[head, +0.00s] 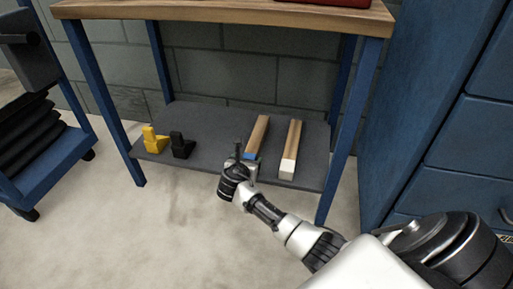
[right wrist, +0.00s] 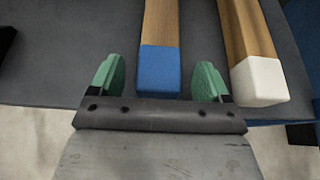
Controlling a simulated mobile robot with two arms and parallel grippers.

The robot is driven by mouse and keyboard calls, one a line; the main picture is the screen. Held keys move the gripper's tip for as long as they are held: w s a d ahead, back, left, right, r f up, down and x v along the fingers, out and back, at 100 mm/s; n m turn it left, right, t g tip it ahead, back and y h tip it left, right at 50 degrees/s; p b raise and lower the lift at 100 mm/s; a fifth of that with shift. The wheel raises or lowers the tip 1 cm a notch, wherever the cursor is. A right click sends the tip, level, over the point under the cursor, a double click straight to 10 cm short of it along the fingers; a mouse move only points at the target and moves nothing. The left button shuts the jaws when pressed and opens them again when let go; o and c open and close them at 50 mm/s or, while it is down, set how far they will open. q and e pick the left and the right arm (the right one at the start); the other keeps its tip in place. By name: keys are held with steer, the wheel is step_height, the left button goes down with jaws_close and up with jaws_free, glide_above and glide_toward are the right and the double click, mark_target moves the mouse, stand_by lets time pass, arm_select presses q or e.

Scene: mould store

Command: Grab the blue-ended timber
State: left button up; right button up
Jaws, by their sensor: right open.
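The blue-ended timber (head: 257,136) lies on the grey lower shelf of the workbench, its blue end toward me. In the right wrist view the timber (right wrist: 160,68) lies between the two green finger pads, with a gap on each side. My right gripper (head: 240,157) is open at the blue end, and it also shows in the right wrist view (right wrist: 160,83). The gripper hides part of the blue end in the head view. A white-ended timber (head: 291,148) lies parallel to the right, close to the right finger in the right wrist view (right wrist: 258,80). My left gripper is not in view.
The lower shelf (head: 216,125) also holds a yellow block-like item (head: 154,141) and a black one (head: 181,147) at left. Blue bench legs (head: 341,135) flank the shelf, below the wooden top (head: 220,12). A blue cabinet (head: 425,110) stands right, a blue cart (head: 50,170) left.

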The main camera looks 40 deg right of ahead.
steer(key=shift+b+x, duration=0.45)
steer(key=shift+x, duration=0.55)
steer(key=c, duration=1.1)
steer(key=shift+r, duration=0.1)
steer(key=shift+c, duration=0.5)
